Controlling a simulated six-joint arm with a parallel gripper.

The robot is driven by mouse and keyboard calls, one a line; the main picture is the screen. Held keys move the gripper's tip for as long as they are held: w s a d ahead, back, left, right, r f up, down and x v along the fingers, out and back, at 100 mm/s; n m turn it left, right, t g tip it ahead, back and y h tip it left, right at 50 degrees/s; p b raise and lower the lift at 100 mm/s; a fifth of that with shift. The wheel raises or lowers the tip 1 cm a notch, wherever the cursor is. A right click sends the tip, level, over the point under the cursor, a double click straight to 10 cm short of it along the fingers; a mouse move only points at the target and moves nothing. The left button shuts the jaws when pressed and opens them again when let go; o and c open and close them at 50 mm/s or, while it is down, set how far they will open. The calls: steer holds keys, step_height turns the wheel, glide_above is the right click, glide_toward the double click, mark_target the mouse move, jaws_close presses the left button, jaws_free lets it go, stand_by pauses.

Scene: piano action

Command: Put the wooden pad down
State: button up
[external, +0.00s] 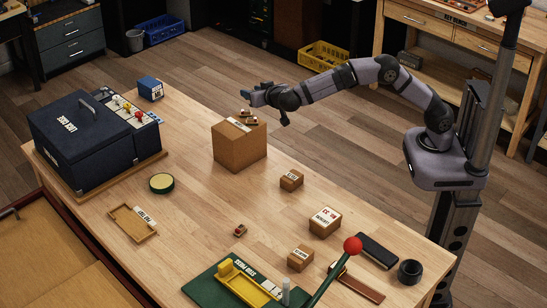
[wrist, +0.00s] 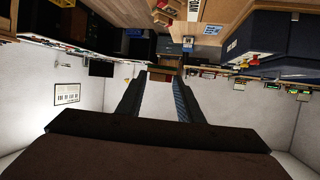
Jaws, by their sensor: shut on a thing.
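My gripper (external: 252,94) is raised beyond the far edge of the table, up and slightly right of the brown box, pointing left. In the wrist view, the two fingers of my gripper (wrist: 160,77) are apart, with a small brown wooden piece (wrist: 162,72) between their tips. It appears to be the wooden pad; its outline is hard to make out in the external view. A shallow tan tray (external: 127,226) with a white label lies at the table's left front. It looks empty.
The tall brown box (external: 238,149) carries small pieces on top. A dark blue case (external: 80,140) stands at left. The middle is mostly bare.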

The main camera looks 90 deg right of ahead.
mark_target(240, 132)
steer(key=w+a+n+t+y, duration=0.2)
steer(key=w+a+n+t, duration=0.1)
steer(key=w+a, duration=0.15)
steer(key=shift+w+d+f+p, duration=0.15)
steer(key=shift+f+p, duration=0.55)
steer(key=shift+f, duration=1.8)
steer(key=shift+d+f+p, duration=0.15)
steer(key=shift+f+p, duration=0.5)
steer(key=shift+f, duration=2.1)
steer(key=shift+f+b, duration=0.2)
steer(key=shift+b, duration=0.25)
steer(key=o, duration=1)
steer(key=shift+r+p, duration=0.25)
steer(key=shift+p, duration=0.25)
steer(key=b+v, duration=0.5)
steer(key=v, duration=0.7)
steer(key=shift+b, duration=0.4)
